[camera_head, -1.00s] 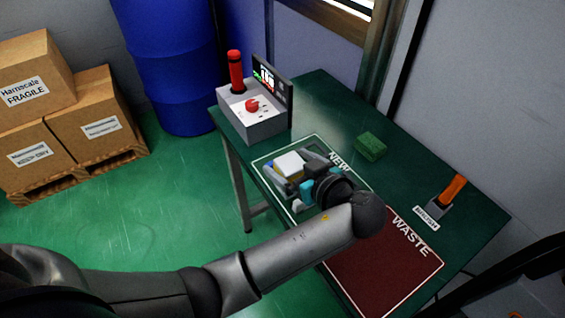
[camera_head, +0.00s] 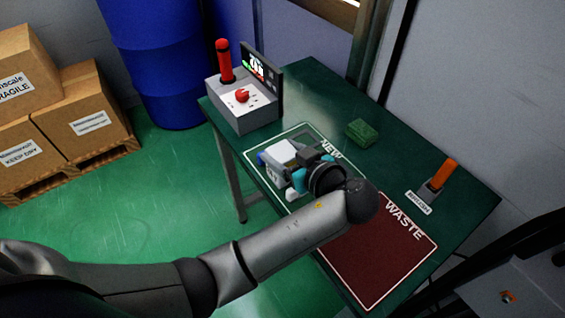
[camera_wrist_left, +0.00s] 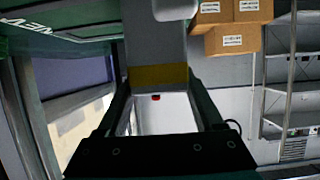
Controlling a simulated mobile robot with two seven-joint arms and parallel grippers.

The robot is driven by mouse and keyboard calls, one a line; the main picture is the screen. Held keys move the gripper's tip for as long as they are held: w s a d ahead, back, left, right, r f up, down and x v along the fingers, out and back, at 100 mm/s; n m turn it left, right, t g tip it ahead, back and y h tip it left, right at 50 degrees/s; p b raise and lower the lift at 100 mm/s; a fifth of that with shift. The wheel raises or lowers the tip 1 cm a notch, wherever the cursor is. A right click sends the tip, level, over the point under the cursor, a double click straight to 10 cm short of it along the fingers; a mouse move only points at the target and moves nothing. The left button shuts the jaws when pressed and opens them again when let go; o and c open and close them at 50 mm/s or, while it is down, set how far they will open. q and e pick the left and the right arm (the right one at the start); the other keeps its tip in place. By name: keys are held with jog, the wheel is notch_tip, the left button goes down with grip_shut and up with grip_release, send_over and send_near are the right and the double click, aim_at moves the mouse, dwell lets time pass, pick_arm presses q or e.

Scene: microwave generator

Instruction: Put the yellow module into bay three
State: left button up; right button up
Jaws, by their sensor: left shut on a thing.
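My left gripper (camera_head: 287,163) is over the NEW area (camera_head: 252,150) of the green table. It is shut on a module (camera_head: 283,152) with a pale top. In the left wrist view the module is a grey and white block with a yellow band (camera_wrist_left: 158,77) between the fingers of my left gripper (camera_wrist_left: 163,105), and a small red mark below the band. I take it for the yellow module. I cannot tell whether it still touches the table. A blue item (camera_head: 262,158) and a small white item (camera_head: 293,194) show close beside the gripper. Bay three is not recognizable in view.
A grey control box (camera_head: 240,112) with a red knob and red handle stands at the table's far left. A green block (camera_head: 361,132) lies behind the gripper. An orange-handled item (camera_head: 441,176) stands at right, beyond the red WASTE area (camera_head: 375,255). Cartons (camera_head: 88,115) stand on pallets at left.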

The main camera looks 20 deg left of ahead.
pick_arm(q)
jog(key=shift+c, duration=1.4)
grip_shut()
pick_arm(e)
jog(key=shift+w+a, duration=0.15)
jog(key=shift+w, duration=0.2)
pick_arm(q)
jog(key=shift+r, duration=0.1)
notch_tip(320, 180, up, 28)
jog(key=w+a+m+t+h+p, duration=0.1)
jog(key=m+t+h+p, duration=0.1)
jog(key=m+h, duration=0.3)
jog(key=w+a+m+t+h+p, duration=0.1)
jog(key=m+t+h+p, duration=0.2)
jog(key=m+h, duration=0.2)
jog(key=shift+w+r+h, duration=0.25)
jog(key=shift+w+h, duration=0.05)
jog(key=shift+w, duration=0.1)
pick_arm(e)
jog(key=r, duration=0.3)
jog(key=s+r, duration=0.1)
jog(key=shift+a+r, duration=0.25)
jog(key=shift+r, duration=0.15)
